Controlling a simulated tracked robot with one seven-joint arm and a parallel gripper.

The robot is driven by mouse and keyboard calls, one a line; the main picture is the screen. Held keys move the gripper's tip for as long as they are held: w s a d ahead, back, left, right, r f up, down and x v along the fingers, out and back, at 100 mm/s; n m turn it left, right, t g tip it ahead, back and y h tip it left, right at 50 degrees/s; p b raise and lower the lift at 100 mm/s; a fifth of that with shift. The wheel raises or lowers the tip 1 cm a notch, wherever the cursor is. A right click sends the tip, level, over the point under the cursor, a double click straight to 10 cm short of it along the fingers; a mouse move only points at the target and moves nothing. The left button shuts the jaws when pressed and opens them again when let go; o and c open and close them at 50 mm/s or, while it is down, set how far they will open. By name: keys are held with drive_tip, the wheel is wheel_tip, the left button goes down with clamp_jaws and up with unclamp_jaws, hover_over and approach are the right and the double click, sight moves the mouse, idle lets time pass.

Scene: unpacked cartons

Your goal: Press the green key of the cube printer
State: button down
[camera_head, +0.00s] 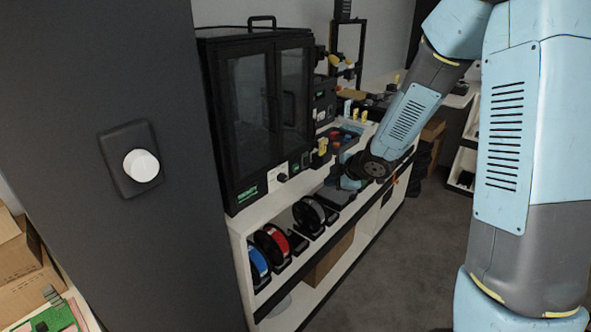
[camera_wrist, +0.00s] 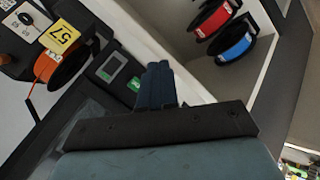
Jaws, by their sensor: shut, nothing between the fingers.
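The cube printer is likely the black cabinet with glazed doors (camera_head: 260,110) on the white bench in the head view. In the wrist view, a dark panel carries a small grey-green screen (camera_wrist: 112,67) and a green key (camera_wrist: 133,84). My gripper (camera_wrist: 158,68) is shut and empty. Its fingertips appear just right of the green key in that picture; I cannot tell the gap in depth. In the head view my gripper (camera_head: 349,182) is low at the bench front, right of the printer, its fingertips hard to make out.
An orange spool (camera_wrist: 48,68) with a yellow 57 tag is left of my gripper in the wrist view. Grey floor (camera_head: 400,240) is clear.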

drive_tip(key=shift+a, duration=0.1)
idle(0.3)
drive_tip(key=shift+w+a, duration=0.9)
drive_tip(key=shift+a, duration=0.2)
drive_tip(key=shift+w+a, duration=0.9)
drive_tip(key=shift+a, duration=0.25)
drive_tip(key=shift+w+a, duration=0.9)
drive_tip(key=shift+a, duration=0.2)
drive_tip(key=shift+w+a, duration=0.5)
drive_tip(key=shift+a, duration=0.25)
idle(0.7)
drive_tip(key=shift+s+d, duration=0.1)
drive_tip(key=shift+d, duration=0.05)
drive_tip(key=shift+s+d+r, duration=0.1)
drive_tip(key=shift+s+d, duration=0.4)
drive_tip(key=shift+d, duration=0.1)
drive_tip(key=shift+d, duration=0.1)
drive_tip(key=shift+s+d, duration=0.75)
drive_tip(key=shift+d, duration=0.2)
drive_tip(key=shift+s+d, duration=0.75)
drive_tip(key=shift+d, duration=0.15)
